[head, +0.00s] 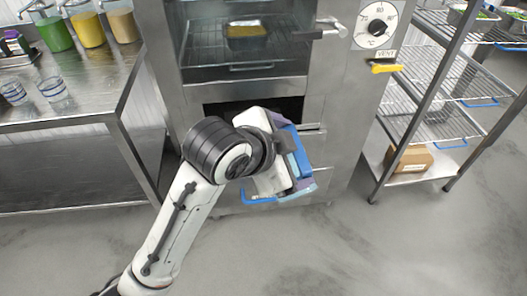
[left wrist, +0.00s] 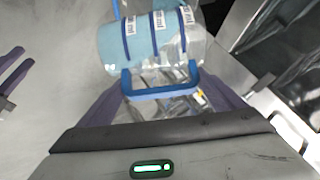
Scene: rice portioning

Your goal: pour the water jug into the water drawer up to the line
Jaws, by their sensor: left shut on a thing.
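My left gripper (head: 292,172) is in front of the steel steam cabinet (head: 342,110), below its upper chamber. In the left wrist view its purple fingers (left wrist: 163,100) are shut on the blue handle of the water jug. The jug (left wrist: 150,45) is clear, with light blue water, dark blue bands and white labels. It also shows partly in the head view (head: 301,190), behind the gripper. Its exact tilt is hard to tell. The water drawer cannot be made out clearly. Purple fingertips of my right gripper (left wrist: 14,68) show apart at the left edge of the wrist view.
A dark opening (head: 225,110) lies under the chamber, and a low blue handle (head: 258,198) is on the cabinet front. A steel counter (head: 95,95) with cups stands left. A wire rack (head: 440,100) with a cardboard box (head: 410,160) stands right. The floor in front is clear.

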